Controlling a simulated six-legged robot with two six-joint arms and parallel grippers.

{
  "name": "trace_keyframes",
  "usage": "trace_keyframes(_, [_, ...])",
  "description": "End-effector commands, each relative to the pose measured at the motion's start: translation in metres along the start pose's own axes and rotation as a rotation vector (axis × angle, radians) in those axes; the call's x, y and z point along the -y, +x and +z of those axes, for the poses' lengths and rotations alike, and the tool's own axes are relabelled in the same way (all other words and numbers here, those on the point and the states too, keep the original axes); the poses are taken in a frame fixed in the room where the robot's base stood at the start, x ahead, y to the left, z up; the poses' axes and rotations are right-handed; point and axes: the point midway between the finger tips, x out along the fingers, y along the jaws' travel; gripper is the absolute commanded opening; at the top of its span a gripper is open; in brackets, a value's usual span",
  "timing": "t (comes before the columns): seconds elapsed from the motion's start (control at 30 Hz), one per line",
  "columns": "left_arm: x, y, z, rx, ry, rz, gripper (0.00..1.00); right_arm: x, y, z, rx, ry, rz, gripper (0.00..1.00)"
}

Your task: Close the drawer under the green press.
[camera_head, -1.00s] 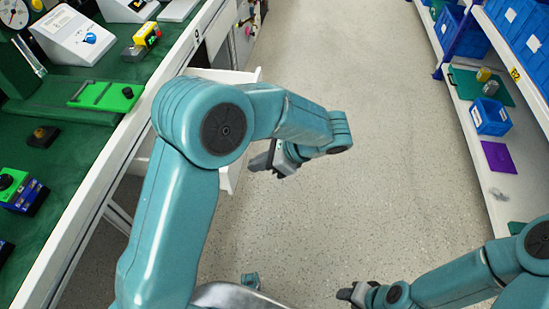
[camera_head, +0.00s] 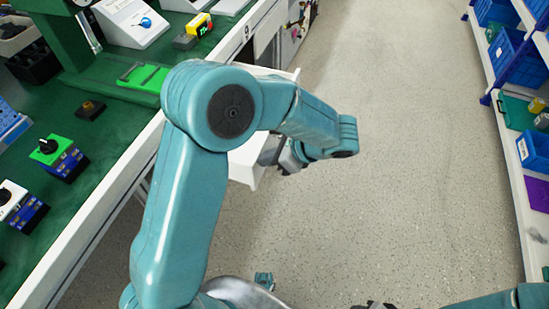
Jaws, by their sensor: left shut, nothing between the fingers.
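The white drawer (camera_head: 246,164) stands pulled out from under the green-topped bench, and my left arm hides much of it. The green press (camera_head: 72,32) stands on the bench at the upper left, with a bright green plate (camera_head: 142,84) at its foot. My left gripper (camera_head: 290,160) is shut and empty at the drawer's outer front side; I cannot tell whether it touches the drawer. My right gripper (camera_head: 373,305) shows only as a dark tip at the bottom edge, so its jaws cannot be read.
The bench (camera_head: 100,215) carries a green rotary switch (camera_head: 60,152), a white switch (camera_head: 18,205) and a yellow box (camera_head: 198,24). A shelf (camera_head: 510,150) with blue bins runs along the right. The speckled floor (camera_head: 410,130) between is clear.

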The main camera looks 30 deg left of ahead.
Motion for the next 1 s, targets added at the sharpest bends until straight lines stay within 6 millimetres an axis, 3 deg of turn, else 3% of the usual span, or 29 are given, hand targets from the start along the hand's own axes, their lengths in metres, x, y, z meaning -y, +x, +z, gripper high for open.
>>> trace_keyframes(0.6, [-0.001, 0.105, 0.098, 0.001, -0.004, 0.006, 0.0, 0.005, -0.013, 0.0, 0.0, 0.0, 0.0, 0.43])
trace_keyframes(1.0, [-0.001, 0.139, 0.128, 0.0, -0.001, 0.003, 0.0, 0.005, -0.015, 0.0, 0.0, 0.0, 0.0, 0.43])
